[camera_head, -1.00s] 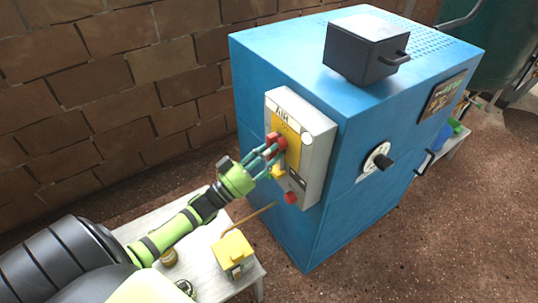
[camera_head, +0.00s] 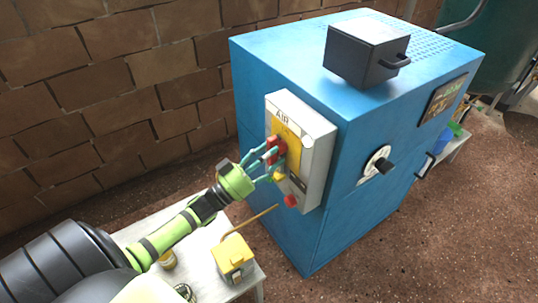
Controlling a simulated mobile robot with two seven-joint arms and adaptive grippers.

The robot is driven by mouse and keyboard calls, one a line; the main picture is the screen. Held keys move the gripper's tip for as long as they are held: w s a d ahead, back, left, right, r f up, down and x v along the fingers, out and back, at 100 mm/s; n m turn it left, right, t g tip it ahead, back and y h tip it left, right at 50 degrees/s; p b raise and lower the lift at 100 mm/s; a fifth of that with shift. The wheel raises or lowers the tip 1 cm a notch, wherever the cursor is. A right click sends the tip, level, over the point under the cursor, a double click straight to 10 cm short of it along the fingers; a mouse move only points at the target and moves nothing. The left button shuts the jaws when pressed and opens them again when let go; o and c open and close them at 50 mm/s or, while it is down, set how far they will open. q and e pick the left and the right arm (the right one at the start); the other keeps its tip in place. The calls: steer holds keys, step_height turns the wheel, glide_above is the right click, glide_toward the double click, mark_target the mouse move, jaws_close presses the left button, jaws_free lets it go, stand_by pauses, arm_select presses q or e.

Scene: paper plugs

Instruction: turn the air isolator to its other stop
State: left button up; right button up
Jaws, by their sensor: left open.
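The air isolator is a red handle (camera_head: 275,149) on the yellow plate of a grey box marked AIR (camera_head: 315,160), fixed to the side of a blue cabinet. The handle looks tilted, and the fingers partly hide it. My left gripper (camera_head: 266,163) is open, with its teal fingers at the handle, one on either side as far as I can see. Whether they touch it I cannot tell. My right gripper is not in view.
The blue cabinet (camera_head: 285,85) carries a black box (camera_head: 362,50) on top and a black knob on a white dial (camera_head: 378,162). A red button (camera_head: 291,201) sits low on the grey box. A pale table (camera_head: 205,262) holds a yellow-topped box (camera_head: 233,254) below my arm.

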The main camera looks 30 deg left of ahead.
arm_select(q)
steer(key=v, duration=1.2)
